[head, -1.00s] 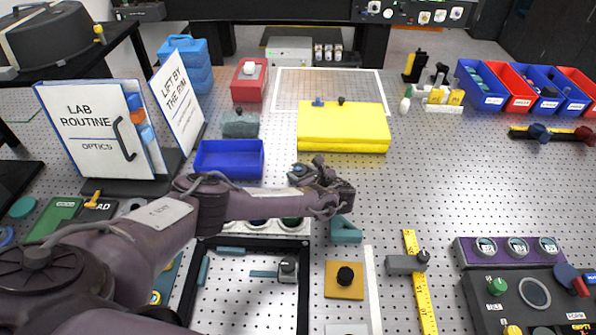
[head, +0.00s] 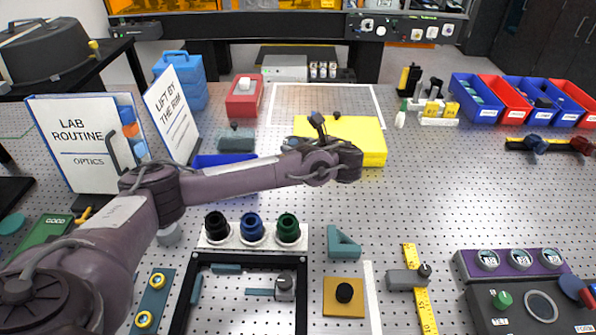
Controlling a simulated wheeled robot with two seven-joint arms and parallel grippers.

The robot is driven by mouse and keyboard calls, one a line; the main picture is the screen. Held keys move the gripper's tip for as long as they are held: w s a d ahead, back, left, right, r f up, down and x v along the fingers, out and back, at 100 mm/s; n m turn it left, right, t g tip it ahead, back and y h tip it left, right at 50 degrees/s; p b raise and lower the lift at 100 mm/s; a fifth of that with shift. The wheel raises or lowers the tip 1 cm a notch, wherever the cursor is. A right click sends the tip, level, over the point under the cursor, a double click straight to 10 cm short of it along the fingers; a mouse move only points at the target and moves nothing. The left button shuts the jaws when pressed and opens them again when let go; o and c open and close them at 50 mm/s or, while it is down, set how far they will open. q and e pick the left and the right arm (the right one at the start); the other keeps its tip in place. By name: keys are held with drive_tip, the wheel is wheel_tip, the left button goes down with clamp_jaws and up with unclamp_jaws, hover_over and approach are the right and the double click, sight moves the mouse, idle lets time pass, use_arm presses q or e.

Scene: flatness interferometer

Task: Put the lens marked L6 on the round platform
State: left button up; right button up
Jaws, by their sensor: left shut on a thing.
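My left gripper (head: 348,168) is at the end of the arm from the left, in front of the yellow block (head: 361,144). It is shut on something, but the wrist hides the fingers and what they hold. Three round, pale-faced pieces with small marks stand in the purple rack (head: 465,262) at the right; I cannot read L6 on any. A round, pale-rimmed disc (head: 541,304) is on the dark console in front of that rack; I cannot tell whether it is the round platform. My right gripper is not in view.
A white rack (head: 270,241) holds black, blue and green capped pieces. Near it are a black frame (head: 302,310), a teal angled block (head: 343,243) and an orange plate (head: 335,309). Blue and red bins (head: 477,110) stand back right. The centre-right perforated table (head: 440,190) is clear.

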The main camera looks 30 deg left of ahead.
use_arm(q)
wheel_tip(320, 180, up, 4)
drive_tip(key=shift+r+b, duration=0.25)
drive_tip(key=shift+b, duration=0.1)
drive_tip(key=s+d+m+t+h+b, duration=0.1)
drive_tip(key=d+m+t+h, duration=0.35)
drive_tip(key=d, duration=0.35)
drive_tip(key=s+d+r+m+t+h+b, duration=0.2)
drive_tip(key=s+d+r+m+h, duration=0.2)
drive_tip(key=s, duration=0.5)
wheel_tip(320, 180, up, 2)
drive_tip(key=m+h, duration=0.3)
drive_tip(key=shift+s+r+t, duration=0.2)
drive_tip(key=shift+s+t, duration=0.15)
drive_tip(key=shift+a+m, duration=0.25)
drive_tip(key=shift+d, duration=0.1)
